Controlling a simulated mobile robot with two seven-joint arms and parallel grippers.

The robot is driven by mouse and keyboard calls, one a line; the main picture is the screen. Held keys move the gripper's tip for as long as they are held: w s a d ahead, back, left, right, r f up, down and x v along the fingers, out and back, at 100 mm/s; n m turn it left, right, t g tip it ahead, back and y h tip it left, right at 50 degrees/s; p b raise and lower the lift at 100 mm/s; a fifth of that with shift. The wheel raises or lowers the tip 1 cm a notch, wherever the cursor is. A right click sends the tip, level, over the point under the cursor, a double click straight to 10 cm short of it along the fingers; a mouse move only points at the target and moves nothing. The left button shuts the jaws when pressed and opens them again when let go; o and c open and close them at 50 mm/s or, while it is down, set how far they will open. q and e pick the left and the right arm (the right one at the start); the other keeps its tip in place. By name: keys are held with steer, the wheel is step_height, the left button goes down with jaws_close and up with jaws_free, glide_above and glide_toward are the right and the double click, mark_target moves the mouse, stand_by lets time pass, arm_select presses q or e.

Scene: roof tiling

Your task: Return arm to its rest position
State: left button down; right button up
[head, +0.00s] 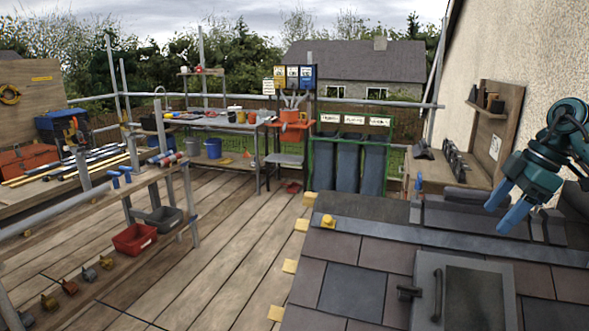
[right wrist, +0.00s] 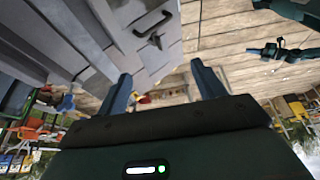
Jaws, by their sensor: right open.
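My right gripper (head: 499,216) is at the right of the head view, above the tiled roof (head: 352,291) and in front of the rendered wall. Its two blue fingers point down and left. In the right wrist view the fingers of the right gripper (right wrist: 163,84) stand wide apart with nothing between them. The gripper is open, empty and clear of the tiles. My left gripper does not show in the head view. A dark teal part of mine shows at the upper right of the right wrist view, too small to read any jaws.
A roof window (head: 462,293) with a dark handle lies in the tiles below. A yellow object (head: 327,221) sits at the roof's upper left. A wooden shelf unit (head: 503,125) stands by the wall behind the gripper. The plank deck (head: 222,255) at left has clear floor.

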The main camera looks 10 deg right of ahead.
steer(key=w+a+f+n+y, duration=0.2)
steer(key=a+f+n, duration=0.15)
steer(key=a, duration=0.35)
steer(key=w+a+f+n+y, duration=0.25)
steer(key=a+f, duration=0.25)
steer(key=a, duration=0.3)
steer(key=s+a+f+t+y, duration=0.2)
steer(key=a+f+t+y, duration=0.15)
steer(key=a, duration=0.65)
steer(key=s+a+f+t+y, duration=0.25)
steer(key=a+f+y, duration=0.25)
steer(key=a, duration=0.6)
steer(key=s+d+f+m+t+h, duration=0.2)
steer(key=s+d+f+m+h, duration=0.1)
steer(key=s+f+m+h, duration=1.1)
steer(key=s+f+m, duration=0.1)
steer(key=s+f, duration=0.5)
steer(key=f, duration=0.3)
